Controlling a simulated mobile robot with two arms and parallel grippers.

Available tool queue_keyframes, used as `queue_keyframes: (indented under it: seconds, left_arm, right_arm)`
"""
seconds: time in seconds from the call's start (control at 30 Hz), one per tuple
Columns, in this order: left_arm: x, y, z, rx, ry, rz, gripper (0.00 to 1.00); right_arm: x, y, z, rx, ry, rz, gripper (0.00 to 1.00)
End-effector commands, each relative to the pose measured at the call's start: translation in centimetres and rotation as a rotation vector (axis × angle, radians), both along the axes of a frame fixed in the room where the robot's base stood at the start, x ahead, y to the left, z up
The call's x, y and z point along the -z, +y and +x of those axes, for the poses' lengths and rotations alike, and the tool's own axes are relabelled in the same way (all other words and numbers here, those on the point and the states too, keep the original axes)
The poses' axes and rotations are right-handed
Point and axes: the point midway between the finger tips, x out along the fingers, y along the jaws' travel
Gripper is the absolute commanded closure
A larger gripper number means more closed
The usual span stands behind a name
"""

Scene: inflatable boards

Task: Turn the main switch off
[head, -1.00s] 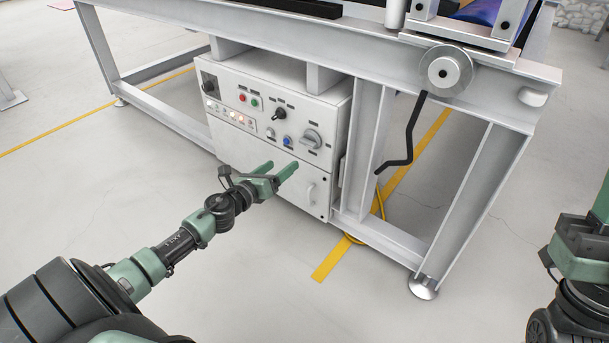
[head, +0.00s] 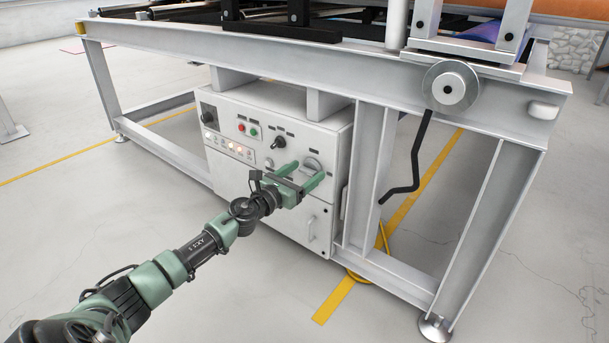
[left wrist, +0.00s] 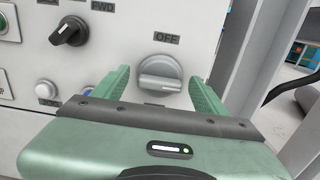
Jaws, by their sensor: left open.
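The main switch is a large grey rotary knob (head: 312,163) on the front of the white control box (head: 327,227) under the metal frame. In the left wrist view the knob (left wrist: 160,75) has its grip bar lying roughly level, with an OFF label (left wrist: 166,38) above it. My left gripper (head: 309,171) is open in front of the panel, its green fingers pointing at the knob. In the left wrist view the fingers (left wrist: 160,80) stand on either side of the knob, with gaps; I see no contact. My right gripper is out of view.
A black selector (left wrist: 70,31) and a white button (left wrist: 46,88) sit left of the knob. Red (head: 241,127) and green (head: 253,133) buttons are higher up. A crank handle (head: 413,160) hangs to the right, near the frame leg (head: 491,218). The floor in front is clear.

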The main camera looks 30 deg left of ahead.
Motion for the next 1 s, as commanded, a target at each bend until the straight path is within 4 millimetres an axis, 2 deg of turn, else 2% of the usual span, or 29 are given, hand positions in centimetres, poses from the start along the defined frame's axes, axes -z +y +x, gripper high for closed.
queue_keyframes:
  seconds: [0.27, 0.3, 0.5, 0.53, 0.77, 1.0]
  left_arm:
    - [-0.01, -0.02, 0.25, 0.0, 0.0, -0.001, 0.27]
    - [0.0, -0.02, 0.25, 0.0, 0.0, -0.001, 0.3]
    - [0.0, -0.02, 0.23, 0.0, 0.0, -0.001, 0.86]
    - [0.0, -0.02, 0.23, 0.0, 0.0, -0.001, 0.9]
    - [0.0, -0.01, 0.23, -0.001, 0.002, -0.02, 0.9]
    - [-0.03, 0.04, 0.23, -0.001, 0.011, -0.129, 0.9]
  right_arm:
    - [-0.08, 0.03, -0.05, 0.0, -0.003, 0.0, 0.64]
    - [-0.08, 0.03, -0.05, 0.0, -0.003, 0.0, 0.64]
    - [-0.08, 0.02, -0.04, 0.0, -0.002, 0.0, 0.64]
    - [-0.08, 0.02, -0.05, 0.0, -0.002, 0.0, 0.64]
    - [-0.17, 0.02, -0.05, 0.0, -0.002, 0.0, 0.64]
    - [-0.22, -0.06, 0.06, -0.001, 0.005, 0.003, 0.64]
